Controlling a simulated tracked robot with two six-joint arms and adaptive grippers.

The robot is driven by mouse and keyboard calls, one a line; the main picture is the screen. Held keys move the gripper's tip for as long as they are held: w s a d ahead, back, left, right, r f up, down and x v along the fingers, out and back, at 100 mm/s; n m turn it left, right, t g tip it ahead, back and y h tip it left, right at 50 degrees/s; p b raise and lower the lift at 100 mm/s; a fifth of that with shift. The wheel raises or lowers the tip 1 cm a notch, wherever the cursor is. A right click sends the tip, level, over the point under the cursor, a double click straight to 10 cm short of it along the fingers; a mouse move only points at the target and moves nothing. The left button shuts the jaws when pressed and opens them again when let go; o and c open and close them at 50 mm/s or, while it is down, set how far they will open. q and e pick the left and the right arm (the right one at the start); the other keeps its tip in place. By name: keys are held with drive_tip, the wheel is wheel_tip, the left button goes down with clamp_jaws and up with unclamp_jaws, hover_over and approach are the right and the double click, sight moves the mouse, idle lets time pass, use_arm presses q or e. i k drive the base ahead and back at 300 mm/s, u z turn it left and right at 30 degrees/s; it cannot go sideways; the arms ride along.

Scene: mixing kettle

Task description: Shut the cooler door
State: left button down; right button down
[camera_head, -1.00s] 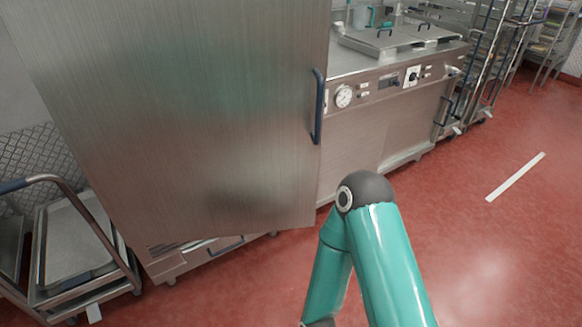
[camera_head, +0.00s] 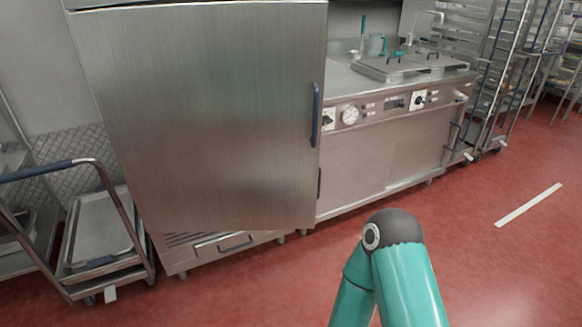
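The cooler door (camera_head: 200,120) is a tall brushed steel panel at the left of the head view. It has a vertical dark blue handle (camera_head: 316,115) near its right edge. The door stands in front of the cooler's body and hides its inside. The cooler's lower front (camera_head: 190,252), with a vent and a blue-edged pull, shows below the door. Neither gripper is in view. Only a teal link and dark grey joint of my own arm show at the bottom, apart from the door in the picture.
A steel kettle unit (camera_head: 380,150) with a gauge and knobs stands right of the cooler. A trolley with a blue handle (camera_head: 38,170) stands at the left. Tall racks (camera_head: 490,75) are at the back right. The red floor (camera_head: 490,265) is clear at the front right.

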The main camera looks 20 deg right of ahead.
sight(212, 112)
drive_tip(key=z, duration=0.15)
drive_tip(key=i, duration=0.85)
drive_tip(key=u, duration=0.05)
